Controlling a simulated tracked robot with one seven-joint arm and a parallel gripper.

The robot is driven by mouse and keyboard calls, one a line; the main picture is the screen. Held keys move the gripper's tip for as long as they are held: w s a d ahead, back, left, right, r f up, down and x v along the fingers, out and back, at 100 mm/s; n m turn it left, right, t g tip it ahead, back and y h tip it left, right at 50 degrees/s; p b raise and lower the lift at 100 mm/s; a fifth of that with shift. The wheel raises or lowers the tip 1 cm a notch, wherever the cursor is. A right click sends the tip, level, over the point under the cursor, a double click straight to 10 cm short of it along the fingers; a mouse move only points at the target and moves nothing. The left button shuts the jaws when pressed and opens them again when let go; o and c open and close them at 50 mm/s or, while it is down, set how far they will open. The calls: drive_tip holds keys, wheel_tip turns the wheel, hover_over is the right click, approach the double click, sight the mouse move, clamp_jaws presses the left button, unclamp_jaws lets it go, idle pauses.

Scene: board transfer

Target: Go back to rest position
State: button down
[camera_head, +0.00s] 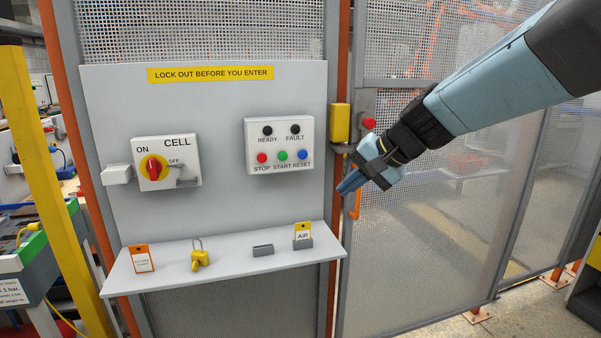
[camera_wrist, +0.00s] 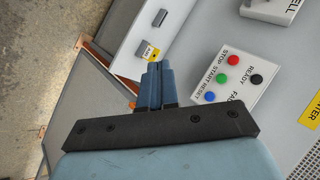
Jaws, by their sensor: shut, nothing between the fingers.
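My gripper (camera_head: 350,186) is shut and empty.
The shelf holds an orange tag (camera_head: 141,259), a yellow padlock (camera_head: 199,258), a small grey holder (camera_head: 263,250) and a yellow air tag (camera_head: 303,232). The CELL switch box (camera_head: 166,162) has a red knob. A yellow interlock (camera_head: 340,122) and mesh door (camera_head: 430,230) stand right.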

drive_tip(key=s+d+f+n+h, duration=0.1)
drive_tip(key=s+d+n+h, duration=0.3)
drive_tip(key=s+d, duration=0.9)
drive_tip(key=s+h, duration=0.2)
drive_tip(key=h, duration=0.1)
drive_tip(key=shift+s+d+f+t, duration=0.25)
drive_tip(key=shift+d+f+t, duration=0.05)
drive_tip(key=shift+f, duration=0.1)
